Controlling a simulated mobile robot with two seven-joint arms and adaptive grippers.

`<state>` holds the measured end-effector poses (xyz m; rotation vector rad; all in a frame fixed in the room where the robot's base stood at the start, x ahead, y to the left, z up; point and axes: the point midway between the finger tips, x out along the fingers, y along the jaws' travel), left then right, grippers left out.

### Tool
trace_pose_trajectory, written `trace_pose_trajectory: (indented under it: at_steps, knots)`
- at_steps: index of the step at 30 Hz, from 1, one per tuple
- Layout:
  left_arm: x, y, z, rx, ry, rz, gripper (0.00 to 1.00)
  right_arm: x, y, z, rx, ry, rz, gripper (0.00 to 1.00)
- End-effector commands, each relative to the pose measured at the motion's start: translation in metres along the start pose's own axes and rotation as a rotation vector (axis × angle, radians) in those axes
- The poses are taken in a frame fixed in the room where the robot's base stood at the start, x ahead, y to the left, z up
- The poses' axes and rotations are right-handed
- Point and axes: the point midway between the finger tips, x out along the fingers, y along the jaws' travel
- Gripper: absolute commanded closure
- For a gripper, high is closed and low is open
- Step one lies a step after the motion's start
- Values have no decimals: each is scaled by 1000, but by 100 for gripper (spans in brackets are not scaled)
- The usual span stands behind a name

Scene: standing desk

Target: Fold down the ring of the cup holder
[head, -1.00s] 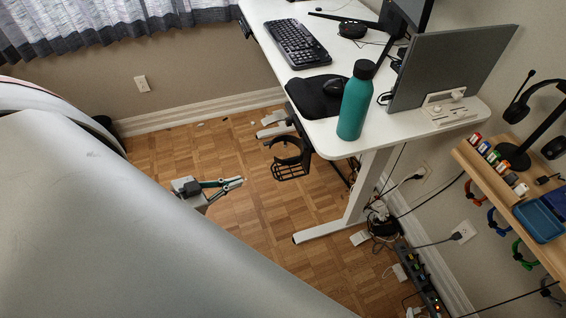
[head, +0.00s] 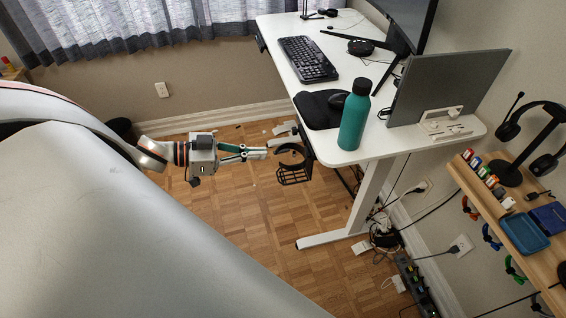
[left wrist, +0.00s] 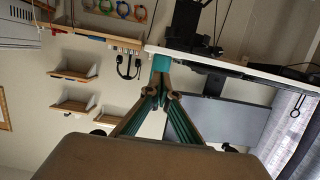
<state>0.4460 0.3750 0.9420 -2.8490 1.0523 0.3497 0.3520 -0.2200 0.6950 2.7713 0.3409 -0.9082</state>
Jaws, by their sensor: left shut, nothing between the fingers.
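The black cup holder (head: 294,176) hangs at the left edge of the white desk in the head view. Its curved ring (head: 291,149) stands above a wire-like basket; the ring's exact tilt is hard to tell. My left gripper (head: 265,152) is shut and empty, just left of the ring. Its fingertips look close to the ring; I cannot tell whether they touch. In the left wrist view, the gripper (left wrist: 165,88) shows with its fingertips together, and I cannot make out the cup holder there. My right gripper is not in view.
A teal bottle (head: 355,116) stands near the front corner of the desk (head: 345,157), beside the black mouse pad (head: 318,109). A keyboard (head: 308,58) lies farther back. A desk leg (head: 368,197) stands right of the holder. The parquet floor (head: 235,220) below the gripper is clear.

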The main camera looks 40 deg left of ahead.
Motion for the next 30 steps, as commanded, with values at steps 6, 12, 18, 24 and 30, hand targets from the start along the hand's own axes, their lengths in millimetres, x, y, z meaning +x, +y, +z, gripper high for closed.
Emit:
trace_pose_trajectory:
  at_steps: [6,12,18,24,30]
  knots:
    - [20,-1,0,2,3,-1,100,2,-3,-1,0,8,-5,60]
    - [38,-1,0,2,3,-1,100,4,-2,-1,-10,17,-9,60]
    - [56,-1,0,1,2,-2,100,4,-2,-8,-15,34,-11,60]
    - [73,-1,-1,3,2,-1,100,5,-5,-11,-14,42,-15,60]
    - [80,0,27,-2,0,-3,100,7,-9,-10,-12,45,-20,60]
